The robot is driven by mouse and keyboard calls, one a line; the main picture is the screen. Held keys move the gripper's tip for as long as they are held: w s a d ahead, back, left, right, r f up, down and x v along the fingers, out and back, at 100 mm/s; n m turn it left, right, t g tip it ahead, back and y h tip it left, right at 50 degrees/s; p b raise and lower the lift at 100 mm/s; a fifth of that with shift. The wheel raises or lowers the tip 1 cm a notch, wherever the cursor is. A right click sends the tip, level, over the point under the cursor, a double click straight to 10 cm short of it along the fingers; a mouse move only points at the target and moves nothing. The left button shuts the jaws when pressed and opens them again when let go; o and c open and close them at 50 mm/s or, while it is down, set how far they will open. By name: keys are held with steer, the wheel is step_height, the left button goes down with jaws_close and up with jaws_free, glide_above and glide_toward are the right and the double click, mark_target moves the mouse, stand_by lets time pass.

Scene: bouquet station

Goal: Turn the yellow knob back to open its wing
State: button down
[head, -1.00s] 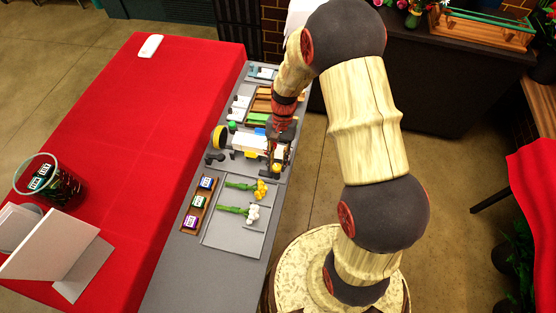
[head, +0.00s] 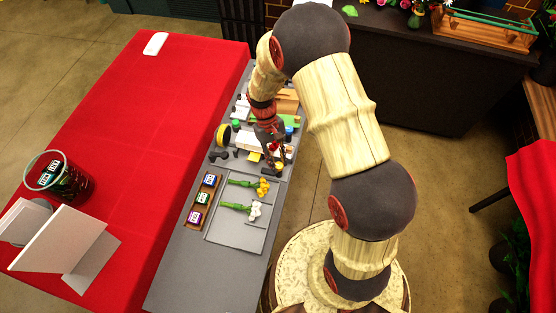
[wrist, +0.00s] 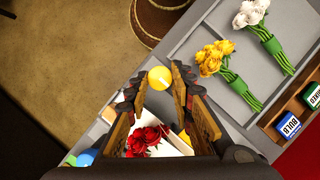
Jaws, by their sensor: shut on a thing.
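The round yellow knob (wrist: 159,78) sits between the fingertips of my gripper (wrist: 160,80) in the wrist view. My gripper is shut on it, one finger on each side. In the head view my gripper (head: 275,165) points down at the near right part of the grey station. A white wrap (wrist: 175,147) with red roses (wrist: 147,138) lies below, partly hidden by the fingers. A small yellow piece (head: 254,157) shows left of my gripper in the head view; I cannot tell whether it is the wing.
Yellow flowers (head: 262,187) and white flowers (head: 254,210) lie on a grey tray (head: 232,232) nearby. A wooden rack of labelled blocks (head: 203,200) stands left of it. A blue cylinder (head: 289,131) stands close to the arm. A red-covered table (head: 150,120) adjoins the station.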

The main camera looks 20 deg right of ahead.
steer(key=shift+w+n, duration=0.1)
steer(key=shift+n, duration=0.2)
steer(key=c, duration=1.6)
jaws_free()
steer(key=shift+o, duration=0.3)
steer(key=v, duration=1.2)
steer(key=shift+a, duration=0.1)
